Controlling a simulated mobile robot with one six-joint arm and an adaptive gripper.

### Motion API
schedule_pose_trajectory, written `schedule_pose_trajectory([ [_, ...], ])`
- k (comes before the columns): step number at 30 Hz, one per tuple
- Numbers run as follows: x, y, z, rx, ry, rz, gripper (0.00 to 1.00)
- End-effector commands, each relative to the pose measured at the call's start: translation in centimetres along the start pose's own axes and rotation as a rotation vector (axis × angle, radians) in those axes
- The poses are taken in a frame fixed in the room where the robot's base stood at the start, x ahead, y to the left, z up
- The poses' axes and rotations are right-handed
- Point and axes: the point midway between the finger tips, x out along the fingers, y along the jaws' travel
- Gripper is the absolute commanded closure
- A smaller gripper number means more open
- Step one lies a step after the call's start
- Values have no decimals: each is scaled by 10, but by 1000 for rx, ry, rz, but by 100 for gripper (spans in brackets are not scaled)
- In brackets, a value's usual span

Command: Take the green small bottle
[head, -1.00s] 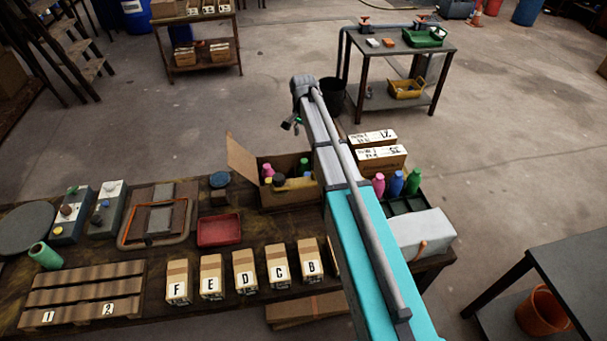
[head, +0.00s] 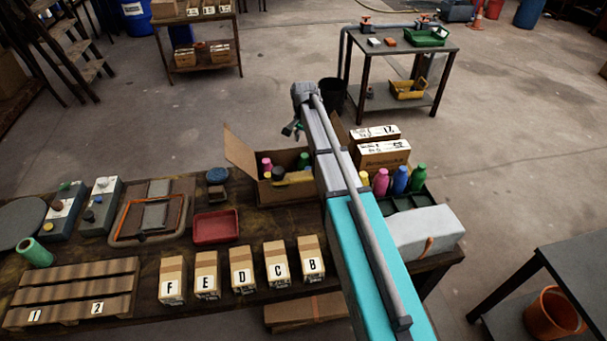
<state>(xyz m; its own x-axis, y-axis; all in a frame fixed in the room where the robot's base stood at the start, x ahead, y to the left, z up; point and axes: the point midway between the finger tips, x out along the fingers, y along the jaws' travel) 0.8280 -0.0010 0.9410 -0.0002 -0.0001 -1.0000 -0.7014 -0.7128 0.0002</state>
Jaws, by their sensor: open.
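A green bottle (head: 303,160) stands in the open cardboard box (head: 290,194), partly hidden by the box and close to my arm. Another green bottle (head: 417,176) stands in the dark crate (head: 428,199) right of my arm, beside a blue bottle (head: 400,180) and a pink bottle (head: 381,182). Which green one is the small bottle is hard to tell. My gripper (head: 292,130) hangs at the arm's far end, above and beyond the open box. It is open and apart from the bottles. A small green patch shows beside it, too small to identify.
The box also holds a pink bottle (head: 267,164) and dark and yellow items. Two closed cartons (head: 382,158) stand right of my arm. Lettered boxes (head: 242,270), a red tray (head: 216,227) and a pallet (head: 70,292) occupy the table. Open floor lies beyond.

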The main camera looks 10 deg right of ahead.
Motion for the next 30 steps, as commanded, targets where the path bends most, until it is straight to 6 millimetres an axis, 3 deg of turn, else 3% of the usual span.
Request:
schedule_pose_trajectory([
  [9, 25, 0, -1, 1, 0, 0, 39],
  [30, 33, 1, -2, 2, 0, 0, 39],
])
